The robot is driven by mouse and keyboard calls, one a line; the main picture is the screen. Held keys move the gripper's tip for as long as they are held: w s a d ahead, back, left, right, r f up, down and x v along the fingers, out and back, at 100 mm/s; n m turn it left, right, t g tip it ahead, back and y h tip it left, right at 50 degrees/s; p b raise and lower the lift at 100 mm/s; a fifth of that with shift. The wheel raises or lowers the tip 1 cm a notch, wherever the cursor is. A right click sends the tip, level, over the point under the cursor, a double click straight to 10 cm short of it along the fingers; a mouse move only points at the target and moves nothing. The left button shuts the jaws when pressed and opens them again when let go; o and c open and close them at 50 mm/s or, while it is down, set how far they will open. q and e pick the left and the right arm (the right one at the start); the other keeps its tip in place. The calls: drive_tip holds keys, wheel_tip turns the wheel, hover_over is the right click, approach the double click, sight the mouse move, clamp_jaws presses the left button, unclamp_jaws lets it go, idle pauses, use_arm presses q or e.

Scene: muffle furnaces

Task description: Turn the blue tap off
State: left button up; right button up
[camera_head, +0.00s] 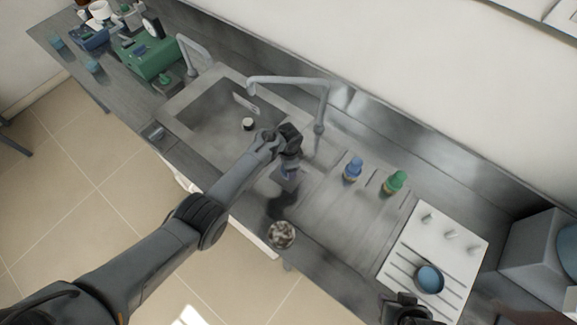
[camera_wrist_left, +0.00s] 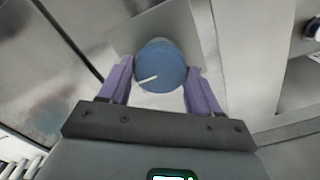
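The blue tap is a round blue knob (camera_wrist_left: 161,66) with a white pointer line, on a square grey plate (camera_wrist_left: 185,25) in the left wrist view. The line slants, its outer end at the knob's left edge. My left gripper (camera_wrist_left: 161,72) has its purple fingers on either side of the knob, with a narrow gap at the left finger; contact at the right is unclear. In the head view my left gripper (camera_head: 290,173) points down over the counter and hides the knob. A dark part at the bottom edge seems to be my right gripper (camera_head: 405,308); its fingers are unclear.
The sink (camera_head: 215,115) and its curved faucet (camera_head: 322,100) lie behind my left gripper. A blue-topped bottle (camera_head: 353,169) and a green-topped one (camera_head: 395,182) stand to its right. A beaker (camera_head: 281,234) stands near the front edge. A white panel (camera_head: 450,240) holds a blue bowl (camera_head: 429,279).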

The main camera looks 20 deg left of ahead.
use_arm(q)
drive_tip(key=o, duration=0.4)
drive_tip(key=shift+c, duration=0.2)
drive_tip(key=shift+r, duration=0.6)
wheel_tip(320, 180, up, 10)
drive_tip(key=p, duration=0.2)
drive_tip(key=shift+f+p, duration=0.2)
drive_tip(key=shift+p, duration=0.2)
drive_tip(key=s+a+n+t+p, duration=0.1)
drive_tip(key=s+a+n+p, duration=0.25)
drive_tip(key=s, duration=0.45)
drive_tip(key=s+r+n+t+p, duration=0.1)
drive_tip(key=s+r+n+p, duration=0.1)
drive_tip(key=s+r, duration=0.6)
drive_tip(key=s+a+r+n+t+p, duration=0.1)
drive_tip(key=s+r+n+p, duration=0.2)
drive_tip(key=s+r, duration=0.5)
drive_tip(key=s+p, duration=0.1)
drive_tip(key=s, duration=0.7)
drive_tip(key=shift+r+t+p, duration=0.3)
